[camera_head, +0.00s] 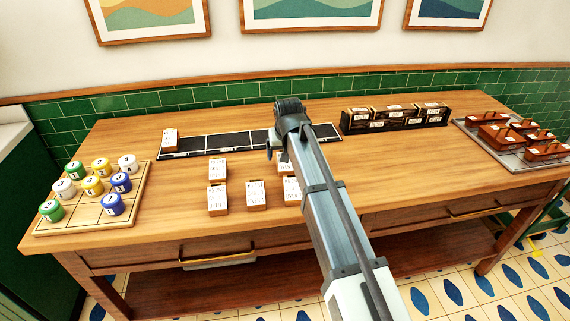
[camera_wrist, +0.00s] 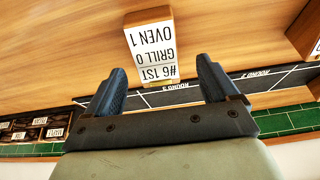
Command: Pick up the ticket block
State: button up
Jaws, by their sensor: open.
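A wooden ticket block (camera_wrist: 151,48) with a white face reads "#6 1ST GRILL 0 OVEN 1", upside down, in the wrist view. My gripper (camera_wrist: 161,66) is open, with one finger to either side of the block's near end and gaps showing on both sides. In the head view my gripper (camera_head: 277,150) is over the table's middle, by a partly hidden ticket block (camera_head: 283,168). Other ticket blocks stand in front: left back (camera_head: 217,168), left front (camera_head: 217,199), middle (camera_head: 256,194) and right, partly behind my arm (camera_head: 290,191). Another block (camera_head: 170,139) stands on the rail.
The black sectioned rail (camera_head: 200,147) lies behind the blocks; it also shows in the wrist view (camera_wrist: 170,96). A dark box rack (camera_head: 395,117) stands right of it. A board of numbered jars (camera_head: 135,190) is at left, a tray of wooden carriers (camera_head: 480,135) at right.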

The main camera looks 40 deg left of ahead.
jog(key=x, duration=0.4)
jog(key=shift+d, duration=0.2)
jog(key=shift+c, duration=0.4)
jog(key=c, duration=1)
